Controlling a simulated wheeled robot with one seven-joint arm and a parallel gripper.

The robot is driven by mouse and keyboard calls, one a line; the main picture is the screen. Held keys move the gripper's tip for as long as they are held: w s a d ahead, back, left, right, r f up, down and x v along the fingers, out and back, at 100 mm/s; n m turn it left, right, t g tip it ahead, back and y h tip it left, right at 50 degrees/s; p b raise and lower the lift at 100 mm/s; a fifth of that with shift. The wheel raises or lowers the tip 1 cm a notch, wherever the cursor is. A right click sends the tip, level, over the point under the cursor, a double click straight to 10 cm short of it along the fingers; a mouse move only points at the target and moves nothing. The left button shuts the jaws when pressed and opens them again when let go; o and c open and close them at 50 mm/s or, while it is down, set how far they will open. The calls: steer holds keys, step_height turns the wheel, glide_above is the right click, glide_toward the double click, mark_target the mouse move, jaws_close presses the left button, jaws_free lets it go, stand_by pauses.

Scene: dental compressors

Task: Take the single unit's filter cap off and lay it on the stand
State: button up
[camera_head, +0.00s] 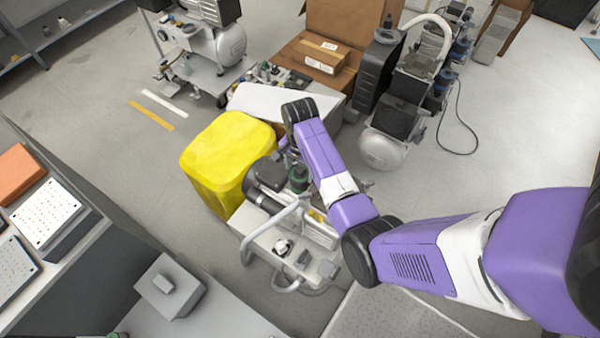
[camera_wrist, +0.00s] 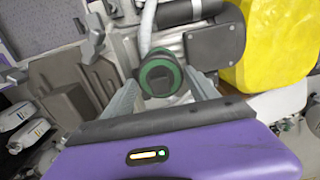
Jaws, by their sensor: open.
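The single unit (camera_head: 315,228) is a compressor with a pale base beside a yellow box-like cover. Its filter cap (camera_head: 298,180) is a dark round cap with a green ring, upright on the unit. The cap also shows in the wrist view (camera_wrist: 160,76), between the two grey fingers. My gripper (camera_wrist: 163,82) is open, with one finger on either side of the cap; I cannot tell whether they touch it. In the head view my wrist hides most of the gripper. I cannot tell for sure which surface is the stand; a grey stepped block (camera_head: 170,288) sits at lower left.
The yellow cover (camera_head: 225,155) stands close to the left of the unit. Cardboard boxes (camera_head: 312,58) and a white panel (camera_head: 275,102) lie behind. Other compressors (camera_head: 215,45) stand at the back. A bench (camera_head: 75,255) runs along the left. Floor between is clear.

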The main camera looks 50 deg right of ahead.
steer(key=c, duration=1)
